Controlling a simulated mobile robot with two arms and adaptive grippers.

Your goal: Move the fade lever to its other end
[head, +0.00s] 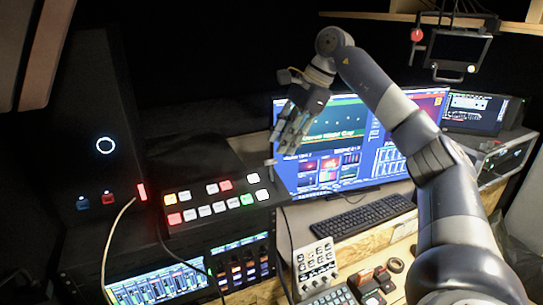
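The switcher panel (218,219) is a dark box with rows of lit white, red, orange and green buttons, left of the middle. The fade lever (271,163) is a small grey handle at the panel's upper right edge. My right gripper (286,143) hangs just above and right of the lever, its fingers pointing down. The fingers look apart with nothing between them, and I see no clear contact with the lever. The lever's lower part and slot are hard to make out. My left gripper is not in view.
A large monitor (400,165) stands behind my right gripper, with a keyboard (362,215) before it. A knob controller (316,265) sits in front. A dark tower (100,120) with a ring light and a cable (112,235) are left of the panel.

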